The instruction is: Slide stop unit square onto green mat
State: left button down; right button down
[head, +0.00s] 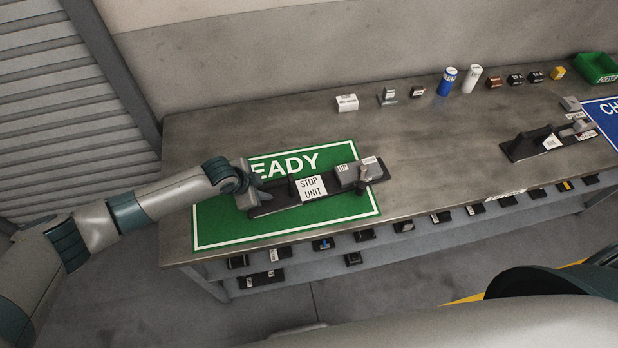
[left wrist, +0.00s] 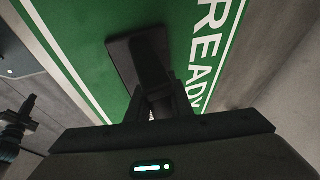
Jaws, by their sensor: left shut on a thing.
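The stop unit is a long black base with a white STOP UNIT label (head: 312,187) and a grey block marked UP at its right end. It lies across the green mat (head: 225,225), its right end past the mat's right border. Its long side looks slightly turned from the mat's edges. My left gripper (head: 258,188) is shut on the upright black handle near the unit's left end. The left wrist view shows the handle (left wrist: 152,72) between the fingers (left wrist: 160,105), with black base and green mat below. My right gripper is not in view.
Another black unit (head: 545,142) stands at right beside a blue mat (head: 603,113). Small blocks, a blue can (head: 447,82), a white can (head: 472,79) and a green bin (head: 597,67) line the back. Small parts sit on a lower front shelf. The bench between the mats is clear.

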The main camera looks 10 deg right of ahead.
pick_arm(q)
jog(key=shift+w+a+f, duration=0.1)
jog(key=shift+a+f, duration=0.05)
jog(key=shift+a, duration=2.9)
jog(key=shift+a+f, duration=0.1)
jog(key=shift+a, duration=2.95)
jog(key=c, duration=1.5)
grip_release()
jog(key=shift+f, duration=0.1)
jog(key=shift+s, duration=0.2)
jog(key=v, duration=1.2)
jog(key=shift+w+d+r, duration=0.15)
jog(key=shift+w+r, duration=0.15)
jog(key=shift+r, duration=0.05)
